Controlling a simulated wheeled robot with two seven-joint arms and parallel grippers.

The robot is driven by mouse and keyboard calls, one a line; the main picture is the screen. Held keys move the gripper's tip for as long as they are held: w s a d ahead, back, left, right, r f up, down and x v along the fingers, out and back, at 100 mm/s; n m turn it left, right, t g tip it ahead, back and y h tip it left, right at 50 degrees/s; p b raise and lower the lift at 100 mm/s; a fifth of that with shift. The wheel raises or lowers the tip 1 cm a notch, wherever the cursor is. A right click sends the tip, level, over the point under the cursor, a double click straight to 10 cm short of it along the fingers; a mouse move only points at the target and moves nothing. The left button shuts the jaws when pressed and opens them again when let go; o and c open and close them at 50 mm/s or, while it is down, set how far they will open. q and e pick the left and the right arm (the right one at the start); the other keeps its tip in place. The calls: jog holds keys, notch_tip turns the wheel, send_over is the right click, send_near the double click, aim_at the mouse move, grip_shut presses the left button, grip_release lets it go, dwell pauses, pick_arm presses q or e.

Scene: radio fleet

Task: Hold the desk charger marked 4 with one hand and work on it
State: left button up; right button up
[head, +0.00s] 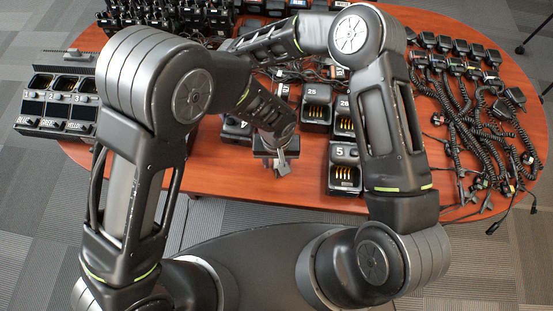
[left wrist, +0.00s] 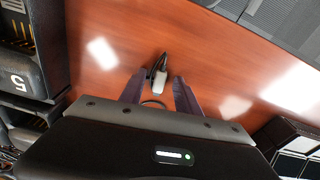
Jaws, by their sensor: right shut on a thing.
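The desk charger marked 4 (head: 236,131) is a small black unit on the table, largely hidden behind my left arm in the head view. My right arm reaches across to the left above it. Its hand passes behind my left arm, and the right fingers and their grip are hidden. My left gripper (head: 281,160) points down just right of charger 4, near the table's front edge. In the left wrist view its fingers (left wrist: 158,88) are apart, on either side of a small grey plug-like piece (left wrist: 158,77) with a dark cable. I see no finger touching it.
A charger bank (head: 60,105) is at the left. Coiled-cord microphones (head: 465,110) cover the right side. Bare table (head: 295,185) lies in front.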

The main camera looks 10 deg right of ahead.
pick_arm(q)
notch_tip(320, 180, up, 12)
jog(key=shift+s, duration=0.45)
dwell(0.9)
pick_arm(e)
jog(key=o, duration=1.6)
jog(key=shift+o, duration=0.2)
jog(key=shift+r, duration=0.1)
notch_tip(320, 180, up, 12)
